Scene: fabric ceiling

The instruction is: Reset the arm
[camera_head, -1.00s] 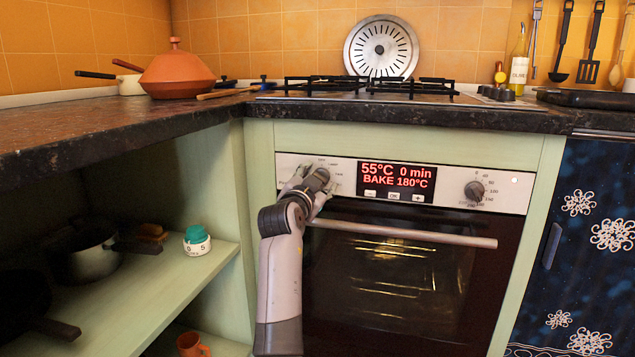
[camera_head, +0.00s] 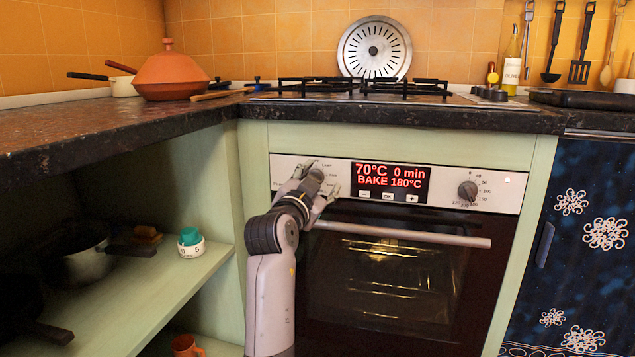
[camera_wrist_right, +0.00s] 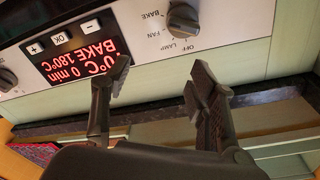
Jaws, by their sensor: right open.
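My right gripper (camera_head: 315,185) is in front of the left end of the oven's control panel, by the left knob. In the right wrist view, its two fingers (camera_wrist_right: 160,80) are spread with nothing between them. The left knob (camera_wrist_right: 185,18) lies beyond the fingertips, apart from them, with BAKE, FAN, LAMP and OFF marked around it. In the head view the gripper partly covers that knob. My right arm comes up from the bottom, in front of the oven's left side. My left gripper is out of view.
The oven handle (camera_head: 410,235) runs just below the panel, close to the gripper. The display (camera_head: 391,183) reads 70°C, 0 min, BAKE 180°C. The counter edge (camera_head: 400,118) overhangs above. An open shelf (camera_head: 150,300) with a pot (camera_head: 88,262) and timer (camera_head: 191,243) is at left.

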